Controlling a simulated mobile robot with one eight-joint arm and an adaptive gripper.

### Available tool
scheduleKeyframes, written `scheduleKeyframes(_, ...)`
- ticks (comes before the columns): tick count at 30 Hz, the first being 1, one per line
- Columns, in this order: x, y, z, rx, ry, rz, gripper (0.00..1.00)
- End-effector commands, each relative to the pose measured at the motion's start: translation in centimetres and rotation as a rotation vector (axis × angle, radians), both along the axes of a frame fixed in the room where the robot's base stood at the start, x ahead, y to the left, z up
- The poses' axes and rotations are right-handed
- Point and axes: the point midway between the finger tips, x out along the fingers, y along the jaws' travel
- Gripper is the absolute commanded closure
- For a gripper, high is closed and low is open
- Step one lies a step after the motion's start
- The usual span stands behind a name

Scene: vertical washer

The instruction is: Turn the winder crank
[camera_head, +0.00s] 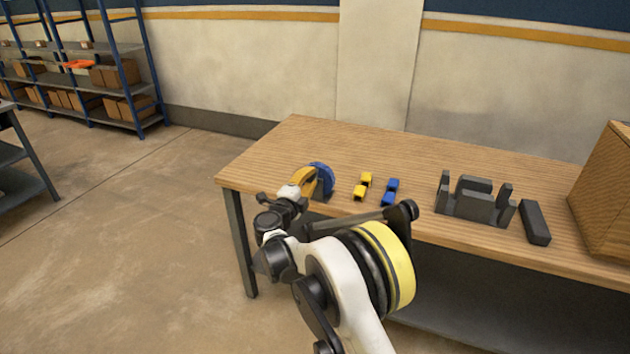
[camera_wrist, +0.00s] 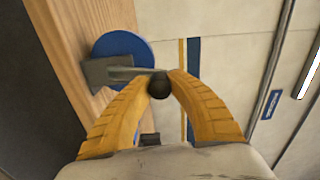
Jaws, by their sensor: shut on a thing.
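The winder, a blue disc (camera_head: 322,176) on a dark grey mount, stands at the near left part of the wooden table. In the wrist view the blue disc (camera_wrist: 124,48) is behind a grey crank arm (camera_wrist: 112,72) that ends in a dark round knob (camera_wrist: 159,87). My gripper (camera_wrist: 160,80) has its two yellow-orange fingers closed around the crank's knob end. In the head view my gripper (camera_head: 318,180) is at the winder's near left side, and it and my arm hide the crank.
Yellow blocks (camera_head: 363,186) and blue blocks (camera_head: 390,192) lie right of the winder on the table (camera_head: 300,135). Farther right are a dark grey fixture (camera_head: 475,203), a dark bar (camera_head: 535,222) and a wooden box (camera_head: 605,195). Floor left of the table is clear.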

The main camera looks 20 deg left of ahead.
Motion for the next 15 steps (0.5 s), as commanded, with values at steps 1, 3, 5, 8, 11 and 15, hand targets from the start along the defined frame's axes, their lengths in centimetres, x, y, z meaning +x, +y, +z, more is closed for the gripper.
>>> scheduleKeyframes(1, 0.1, 0.2, 0.1, -0.034, 0.002, -0.001, 1.0)
scheduleKeyframes(3, 0.1, 0.5, 0.1, -0.079, 0.005, -0.001, 1.0)
scheduleKeyframes(5, 0.1, 0.7, 0.1, -0.114, 0.008, -0.001, 1.0)
scheduleKeyframes(8, 0.2, 1.1, 0.2, -0.162, 0.012, -0.001, 1.0)
scheduleKeyframes(11, 0.2, 1.3, 0.2, -0.197, 0.014, -0.001, 1.0)
scheduleKeyframes(15, 0.2, 1.6, 0.2, -0.229, 0.017, -0.001, 1.0)
